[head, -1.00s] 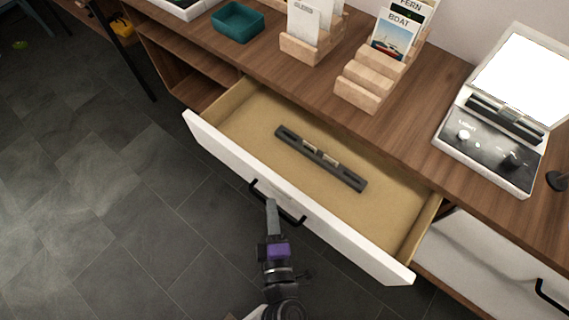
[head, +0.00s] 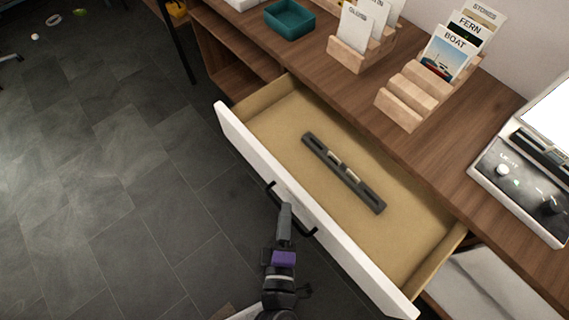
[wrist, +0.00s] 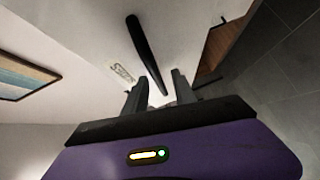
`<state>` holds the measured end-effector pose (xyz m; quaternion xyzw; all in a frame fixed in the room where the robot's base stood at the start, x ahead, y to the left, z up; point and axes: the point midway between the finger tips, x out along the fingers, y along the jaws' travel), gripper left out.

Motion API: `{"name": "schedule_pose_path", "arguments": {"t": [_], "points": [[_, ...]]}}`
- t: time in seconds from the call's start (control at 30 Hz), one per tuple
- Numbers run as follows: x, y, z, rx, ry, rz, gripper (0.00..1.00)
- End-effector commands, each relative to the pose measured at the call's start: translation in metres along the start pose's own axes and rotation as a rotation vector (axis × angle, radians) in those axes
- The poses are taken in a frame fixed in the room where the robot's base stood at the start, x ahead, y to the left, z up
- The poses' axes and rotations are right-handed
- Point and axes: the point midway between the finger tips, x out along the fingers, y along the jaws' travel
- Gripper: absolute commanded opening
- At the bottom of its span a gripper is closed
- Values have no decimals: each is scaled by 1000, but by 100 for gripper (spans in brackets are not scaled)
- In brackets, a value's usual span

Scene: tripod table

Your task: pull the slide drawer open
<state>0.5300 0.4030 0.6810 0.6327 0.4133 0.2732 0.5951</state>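The slide drawer has a white front (head: 335,232) and a tan inside (head: 270,118), and it stands well out of the brown cabinet. Its black bar handle (head: 304,229) runs along the middle of the front. My gripper (head: 287,208) is at the handle in the head view, its tip over the bar's middle. In the wrist view the two dark fingers (wrist: 158,88) stand apart, with the black handle bar (wrist: 146,50) running in between them and a gap showing on each side. Contact with the bar is too small to tell.
A dark slotted bar (head: 343,172) lies in the drawer. On the cabinet top (head: 335,92) are a teal tray (head: 290,20), wooden card racks (head: 412,92) and a white case (head: 515,185). Grey tiled floor (head: 110,170) is open to the left.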

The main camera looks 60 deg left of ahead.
Motion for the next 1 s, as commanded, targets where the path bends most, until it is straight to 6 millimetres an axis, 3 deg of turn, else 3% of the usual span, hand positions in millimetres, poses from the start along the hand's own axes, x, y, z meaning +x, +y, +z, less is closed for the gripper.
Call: {"name": "schedule_pose_path", "arguments": {"t": [0.17,0.6,1.0], "points": [[-4,0,-1,1,2,1,33],[-68,-1,0,1,0,-2,33],[-78,0,0,0,0,0,33]]}}
